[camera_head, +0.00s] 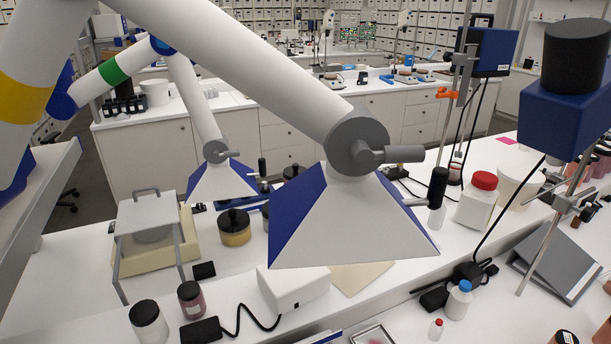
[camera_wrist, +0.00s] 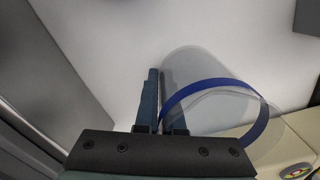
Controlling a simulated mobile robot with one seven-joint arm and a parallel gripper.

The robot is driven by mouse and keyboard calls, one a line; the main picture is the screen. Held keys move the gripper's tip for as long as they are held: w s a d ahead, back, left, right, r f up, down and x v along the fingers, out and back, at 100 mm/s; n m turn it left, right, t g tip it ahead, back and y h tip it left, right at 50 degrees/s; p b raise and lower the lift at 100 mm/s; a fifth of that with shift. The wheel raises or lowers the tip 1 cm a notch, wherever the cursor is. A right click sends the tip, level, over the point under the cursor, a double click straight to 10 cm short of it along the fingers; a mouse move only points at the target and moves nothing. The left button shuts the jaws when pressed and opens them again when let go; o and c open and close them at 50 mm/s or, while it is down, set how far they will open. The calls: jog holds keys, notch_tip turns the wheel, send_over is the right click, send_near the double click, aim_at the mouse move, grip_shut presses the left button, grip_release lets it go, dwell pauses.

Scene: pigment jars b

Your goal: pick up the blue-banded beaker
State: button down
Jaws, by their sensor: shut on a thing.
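In the wrist view the blue-banded beaker (camera_wrist: 215,82) is a clear vessel with a blue ring, to the right of my fingers. My gripper (camera_wrist: 157,78) is shut on its left side, with the two dark fingers close together at the wall. Which finger is inside and which outside is hard to tell. The gripper's dark body hides the near part of the beaker. Whether the beaker is touching the surface below is unclear. In the head view I make out neither the beaker nor my gripper; large hoods cover much of the bench.
Two white-and-blue extraction hoods, a near one (camera_head: 350,222) and a farther one (camera_head: 222,183), hang over the bench. A white rack (camera_head: 148,195), jars (camera_head: 149,322) and a red-capped bottle (camera_head: 478,203) stand around. In the wrist view a beige tray (camera_wrist: 300,125) lies at right.

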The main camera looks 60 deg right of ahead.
notch_tip(320, 180, up, 10)
jog(key=shift+r+b, duration=0.1)
jog(key=shift+b, duration=0.45)
dwell(1.2)
